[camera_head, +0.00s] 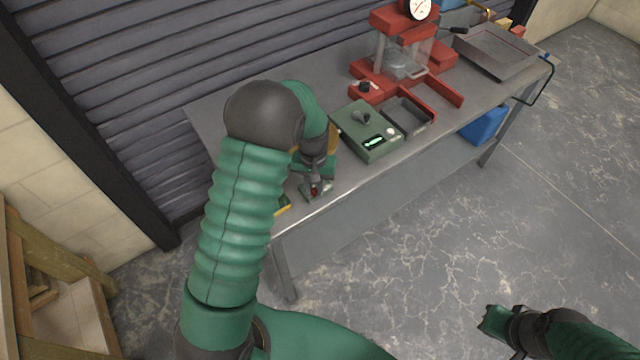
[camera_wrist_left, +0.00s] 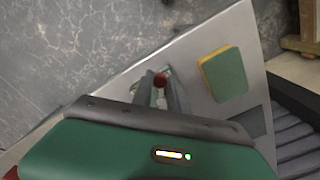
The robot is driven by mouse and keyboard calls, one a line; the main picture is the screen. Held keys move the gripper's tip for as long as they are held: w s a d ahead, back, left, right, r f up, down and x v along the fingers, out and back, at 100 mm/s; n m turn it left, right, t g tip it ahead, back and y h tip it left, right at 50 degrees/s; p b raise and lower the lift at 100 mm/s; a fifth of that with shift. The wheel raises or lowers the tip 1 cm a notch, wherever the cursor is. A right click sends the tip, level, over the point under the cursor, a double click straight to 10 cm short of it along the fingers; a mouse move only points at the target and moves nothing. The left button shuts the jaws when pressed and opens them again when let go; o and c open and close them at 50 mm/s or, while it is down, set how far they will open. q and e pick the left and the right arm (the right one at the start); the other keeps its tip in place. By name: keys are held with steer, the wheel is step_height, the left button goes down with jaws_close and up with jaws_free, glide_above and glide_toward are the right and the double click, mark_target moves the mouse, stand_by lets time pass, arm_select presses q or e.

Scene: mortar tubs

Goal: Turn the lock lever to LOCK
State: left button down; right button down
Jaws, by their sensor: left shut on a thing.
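The lock lever shows as a small red knob (camera_head: 315,190) near the front edge of the bench, on the left. In the left wrist view the red knob (camera_wrist_left: 160,80) sits between the two fingertips. My left gripper (camera_head: 314,186) reaches down from above and is shut on it. The left gripper's fingers also show in the left wrist view (camera_wrist_left: 159,88). They hide most of the lever and its base, and no LOCK marking is readable. My right gripper (camera_head: 496,323) hangs over the floor at the lower right, away from the bench; its jaw opening cannot be made out.
A green and yellow sponge (camera_wrist_left: 222,74) lies beside the gripper. A green box (camera_head: 367,131) with a knob and display, a small grey tray (camera_head: 428,128), a red press (camera_head: 402,60) and a larger tray (camera_head: 497,53) stand further right on the grey bench (camera_head: 225,105).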

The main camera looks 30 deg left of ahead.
mark_target(313, 189)
arm_select(q)
steer(key=shift+a, duration=0.1)
steer(key=c, duration=1.3)
jaws_free()
steer(key=shift+a+f, duration=0.1)
step_height(313, 189, up, 17)
steer(key=shift+w+f+b, duration=0.1)
steer(key=shift+f+b, duration=0.05)
steer(key=shift+b, duration=0.15)
steer(key=s+d+f+m+t, duration=0.1)
steer(key=s+d+f, duration=0.1)
steer(key=s+d, duration=0.2)
steer(key=s+d+f+m, duration=0.2)
steer(key=s+d+f, duration=0.1)
steer(key=s+d, duration=0.1)
steer(key=s+d+f+m+t, duration=0.1)
steer(key=s+d+f, duration=0.2)
steer(key=s, duration=0.3)
steer(key=shift+d+f+m+t, duration=0.15)
steer(key=shift+d+m+t, duration=0.15)
steer(key=shift+d, duration=0.3)
